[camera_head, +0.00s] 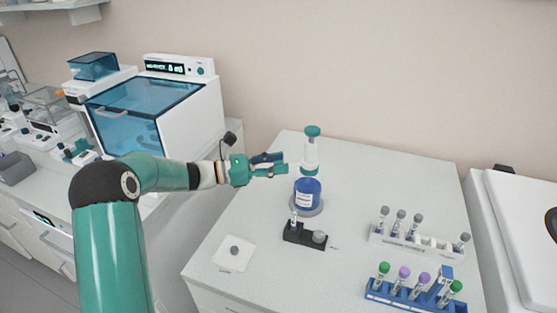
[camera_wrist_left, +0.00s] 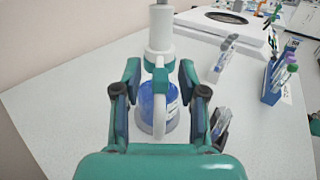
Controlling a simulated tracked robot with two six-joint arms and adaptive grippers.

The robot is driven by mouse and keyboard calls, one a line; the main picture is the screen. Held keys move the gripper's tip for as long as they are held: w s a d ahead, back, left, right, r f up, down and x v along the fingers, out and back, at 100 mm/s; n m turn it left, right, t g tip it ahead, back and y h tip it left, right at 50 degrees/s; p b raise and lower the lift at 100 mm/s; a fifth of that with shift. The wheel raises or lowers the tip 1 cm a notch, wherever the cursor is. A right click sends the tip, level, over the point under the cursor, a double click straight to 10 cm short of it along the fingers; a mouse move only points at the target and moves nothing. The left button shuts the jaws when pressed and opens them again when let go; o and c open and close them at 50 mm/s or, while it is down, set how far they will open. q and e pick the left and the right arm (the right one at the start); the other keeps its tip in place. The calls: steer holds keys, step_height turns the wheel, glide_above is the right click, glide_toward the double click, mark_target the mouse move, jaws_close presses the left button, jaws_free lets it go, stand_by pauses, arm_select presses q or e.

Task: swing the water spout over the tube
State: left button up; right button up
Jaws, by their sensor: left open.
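The water dispenser is a blue bottle (camera_head: 308,190) with a white pump neck and a teal cap, standing on a round grey base. Its white spout (camera_wrist_left: 159,112) hangs down in front of the bottle in the left wrist view. My left gripper (camera_head: 279,163) is open just left of the pump neck. In the left wrist view its two fingers (camera_wrist_left: 160,72) stand either side of the spout, with gaps visible. The tube (camera_head: 293,221) stands upright in a small black holder (camera_head: 304,237) in front of the bottle. My right gripper is not in view.
A white rack (camera_head: 405,242) with grey-capped tubes and a blue rack (camera_head: 400,299) with green- and purple-capped tubes stand at the right. A white square pad (camera_head: 234,254) lies at the front left. The bench is clear behind the racks.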

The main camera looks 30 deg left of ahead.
arm_select(q)
steer(key=shift+w+d, duration=0.2)
steer(key=shift+w, duration=0.05)
jaws_close()
stand_by(0.3)
